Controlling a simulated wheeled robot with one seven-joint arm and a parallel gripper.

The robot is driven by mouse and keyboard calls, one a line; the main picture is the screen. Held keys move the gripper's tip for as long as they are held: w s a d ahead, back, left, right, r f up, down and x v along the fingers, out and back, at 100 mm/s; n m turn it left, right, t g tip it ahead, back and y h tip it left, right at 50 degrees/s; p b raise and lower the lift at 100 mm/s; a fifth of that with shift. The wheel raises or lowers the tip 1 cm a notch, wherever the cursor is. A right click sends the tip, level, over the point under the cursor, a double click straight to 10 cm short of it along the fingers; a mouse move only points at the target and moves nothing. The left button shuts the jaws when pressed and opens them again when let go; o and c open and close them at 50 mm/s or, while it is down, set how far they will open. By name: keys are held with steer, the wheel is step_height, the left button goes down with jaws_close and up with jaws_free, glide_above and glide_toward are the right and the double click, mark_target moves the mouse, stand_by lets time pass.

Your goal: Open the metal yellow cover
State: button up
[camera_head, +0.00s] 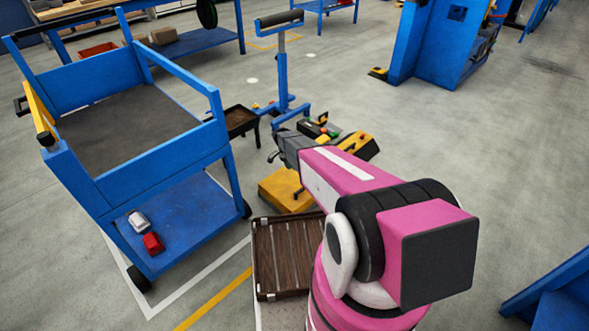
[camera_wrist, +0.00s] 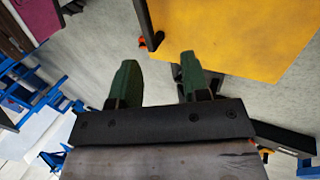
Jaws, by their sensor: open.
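The yellow metal cover (camera_head: 284,192) shows in the head view as a low yellow box top beside the end of my arm. Part of it is hidden behind my pink arm. In the wrist view the yellow cover (camera_wrist: 235,35) fills the upper right, with a dark handle (camera_wrist: 148,25) along its left edge. My gripper (camera_wrist: 158,78) has two green fingertips spread apart with nothing between them. The fingertips are below the handle in the wrist view and look apart from it. In the head view my gripper (camera_head: 274,155) is small and partly hidden by the wrist.
A blue cart (camera_head: 170,155) stands to the left, with a red and a white item on its lower shelf. A brown slatted crate (camera_head: 280,262) is in front of the cover. A yellow-black device (camera_head: 358,145) and a blue roller stand (camera_head: 283,80) are behind.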

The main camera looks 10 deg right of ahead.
steer(key=shift+s+f, duration=0.1)
stand_by(0.4)
steer(key=s+d+r+n+t+y, duration=0.2)
steer(key=s+r+n, duration=0.3)
steer(key=s+r, duration=0.9)
steer(key=s+d+r+n+t+y, duration=0.15)
steer(key=s+r+n, duration=0.45)
steer(key=s+r, duration=0.85)
steer(key=w+d+f+m, duration=0.1)
steer(key=w+f+m, duration=0.4)
steer(key=w+f, duration=0.7)
steer(key=w+f+m, duration=0.6)
steer(key=w+f, duration=0.4)
steer(key=f, duration=0.5)
steer(key=shift+t, duration=0.45)
steer(key=f, duration=1)
steer(key=shift+d+f, duration=0.2)
steer(key=shift+f, duration=0.1)
jaws_close()
